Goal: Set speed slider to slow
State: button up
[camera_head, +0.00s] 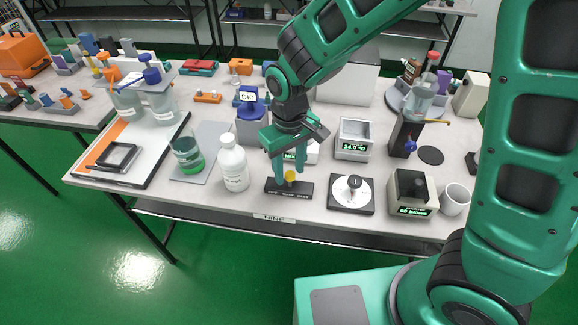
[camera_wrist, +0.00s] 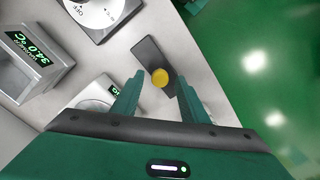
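The speed slider is a black bar (camera_head: 275,187) with a yellow knob (camera_head: 290,176), near the front edge of the table in the head view. In the wrist view the yellow knob (camera_wrist: 160,77) stands on the dark bar (camera_wrist: 147,52), between and beyond my fingertips. My gripper (camera_head: 290,170) is over the slider from above, fingers apart around the knob's place; the wrist view shows my gripper (camera_wrist: 158,85) open with a gap on each side of the knob. Labels on the bar are too small to read.
A round dial on a black plate (camera_head: 352,205) lies right of the slider, and a white bottle (camera_head: 234,168) stands to its left. A device with a display (camera_head: 354,140), a green-lit box (camera_head: 412,193) and a mug (camera_head: 455,200) are nearby. The table's front edge is close.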

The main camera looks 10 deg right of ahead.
aim_at(289, 173)
notch_tip(289, 173, up, 11)
jog(key=shift+f, duration=0.15)
jog(key=shift+w, duration=0.1)
dwell(0.5)
jog(key=s+d+r+m, duration=0.1)
jog(key=d+r+m, duration=0.15)
jog(key=d, duration=0.85)
jog(key=s+d+r+m, duration=0.1)
jog(key=d+m, duration=0.2)
jog(key=d, duration=0.7)
jog(key=s+d+m, duration=0.7)
jog(key=s+d, duration=0.7)
jog(key=s, duration=0.2)
jog(key=shift+d+f, duration=0.3)
jog(key=shift+f, duration=0.15)
jog(key=shift+w+f, duration=0.25)
jog(key=shift+w, duration=0.3)
